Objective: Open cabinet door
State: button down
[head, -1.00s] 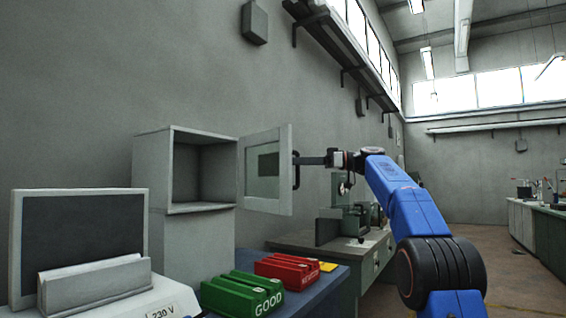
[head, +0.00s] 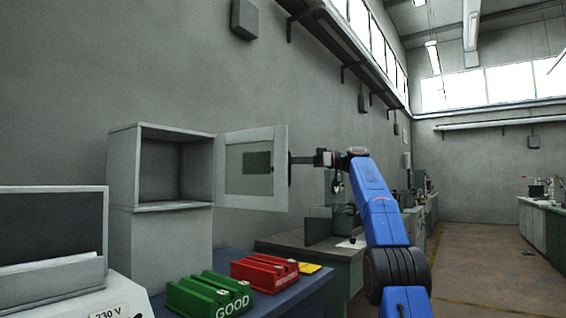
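The light grey cabinet (head: 160,135) stands at the left against the wall, its upper compartment open to view and empty. Its door (head: 235,198), a pale frame with a glass pane, stands wide open, swung out to the right from the compartment's right edge. The dark handle (head: 290,172) shows at the door's outer right edge, partly hidden behind it. My gripper (head: 297,160) is at the handle, reaching in from the right. Its fingertips are too small and partly hidden to tell whether they grip the handle.
Green (head: 210,294) and red (head: 265,272) bins lie on the blue-topped table (head: 305,283) below the door. A monitor (head: 50,230) stands at the left front. A green-grey workbench (head: 345,258) with a machine is behind my arm. The floor at the right is clear.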

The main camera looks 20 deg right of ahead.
jog(key=shift+w+d, duration=0.2)
dwell(0.4)
jog(key=c, duration=1.8)
grip_release()
jog(key=shift+o, duration=0.2)
jog(key=shift+d, duration=0.1)
